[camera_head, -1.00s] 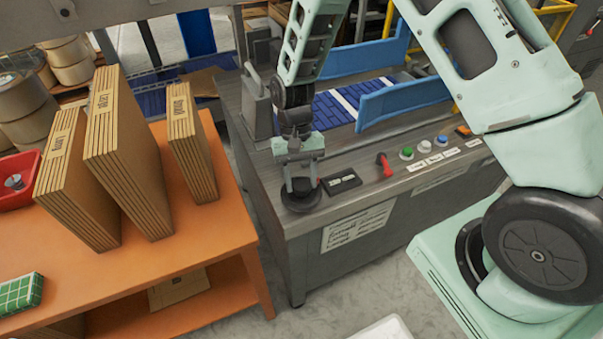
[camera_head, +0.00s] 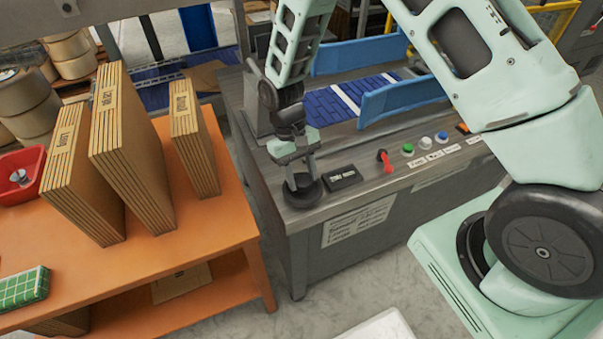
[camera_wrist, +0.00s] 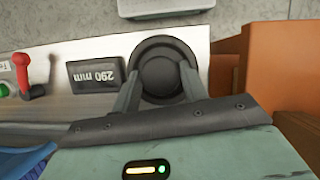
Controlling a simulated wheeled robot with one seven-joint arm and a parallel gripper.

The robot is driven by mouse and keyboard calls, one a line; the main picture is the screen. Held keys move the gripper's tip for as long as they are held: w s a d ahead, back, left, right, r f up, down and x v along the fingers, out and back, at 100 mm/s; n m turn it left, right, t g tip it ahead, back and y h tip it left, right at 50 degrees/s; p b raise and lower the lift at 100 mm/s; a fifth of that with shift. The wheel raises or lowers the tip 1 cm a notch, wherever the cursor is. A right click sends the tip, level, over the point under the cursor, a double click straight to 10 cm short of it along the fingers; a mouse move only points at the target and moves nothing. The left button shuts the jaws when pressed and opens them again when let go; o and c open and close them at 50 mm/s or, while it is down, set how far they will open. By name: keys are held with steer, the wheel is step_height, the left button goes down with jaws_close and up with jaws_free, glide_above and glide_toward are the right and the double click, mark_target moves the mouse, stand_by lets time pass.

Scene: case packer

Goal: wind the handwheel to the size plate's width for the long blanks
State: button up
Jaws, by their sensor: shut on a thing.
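The black round handwheel (camera_head: 301,192) lies on the near left corner of the machine's steel top. It also shows in the wrist view (camera_wrist: 160,66). My gripper (camera_head: 300,181) comes down on it from above, its two fingers shut on the wheel's raised middle part. In the wrist view the fingers (camera_wrist: 160,80) stand on either side of that part and hide some of the rim. Beside the wheel is a dark readout (camera_wrist: 95,75), upside down in the wrist view, reading 290 mm. A white printed plate (camera_head: 357,222) is on the machine's front; its lines are too small to read.
A red lever (camera_head: 385,161) and several coloured buttons (camera_head: 408,149) sit right of the readout. Blue guide rails (camera_head: 405,100) flank the blue belt (camera_head: 330,112). An orange table (camera_head: 215,222) with upright cardboard blanks (camera_head: 130,150) stands close on the left.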

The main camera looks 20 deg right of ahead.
steer(key=o, duration=1)
steer(key=shift+c, duration=0.2)
steer(key=d+b+v, duration=0.1)
steer(key=v, duration=1.6)
steer(key=shift+a+r, duration=0.25)
steer(key=shift+a, duration=0.2)
